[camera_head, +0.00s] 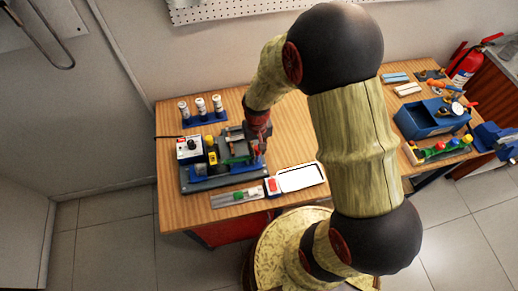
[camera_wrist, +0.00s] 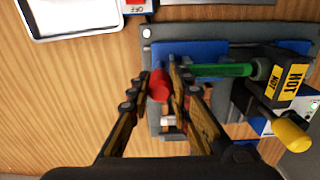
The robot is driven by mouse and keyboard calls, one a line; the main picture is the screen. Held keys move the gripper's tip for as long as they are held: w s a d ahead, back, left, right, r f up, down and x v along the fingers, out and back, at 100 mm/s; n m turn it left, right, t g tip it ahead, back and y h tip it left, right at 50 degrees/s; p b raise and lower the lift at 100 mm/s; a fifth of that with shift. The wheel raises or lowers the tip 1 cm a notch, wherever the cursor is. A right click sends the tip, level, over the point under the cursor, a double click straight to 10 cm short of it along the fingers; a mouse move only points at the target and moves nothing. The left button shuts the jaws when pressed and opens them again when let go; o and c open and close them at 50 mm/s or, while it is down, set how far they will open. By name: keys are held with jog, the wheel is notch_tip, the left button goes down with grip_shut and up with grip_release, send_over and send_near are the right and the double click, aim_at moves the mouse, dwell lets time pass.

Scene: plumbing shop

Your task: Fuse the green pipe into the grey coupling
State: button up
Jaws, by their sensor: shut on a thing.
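The green pipe (camera_wrist: 220,70) lies across the fixture in the wrist view, one end by the blue block (camera_wrist: 190,48) and the other at a short grey cylinder (camera_wrist: 262,68). That cylinder meets the black heater marked HOT (camera_wrist: 290,80); I cannot tell whether it is the heater's socket or the coupling. The grey coupling is not clearly seen elsewhere. My gripper (camera_wrist: 162,76) is shut on a red handle (camera_wrist: 160,88) beside the blue block, apart from the pipe. In the head view my gripper (camera_head: 258,145) is over the fixture's right side.
The heater's yellow handle (camera_wrist: 292,134) sticks out near the fixture. A white-rimmed tray (camera_head: 302,178) and a red OFF switch (camera_wrist: 134,3) sit close by. A blue rack (camera_head: 205,119) with white bottles stands behind. A blue bin (camera_head: 420,122) is at right. Bare wood lies between.

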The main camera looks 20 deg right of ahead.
jog(key=shift+w+a, duration=0.2)
jog(key=shift+a, duration=0.9)
jog(key=shift+o, duration=0.4)
jog(key=shift+a, duration=0.1)
dwell(4.8)
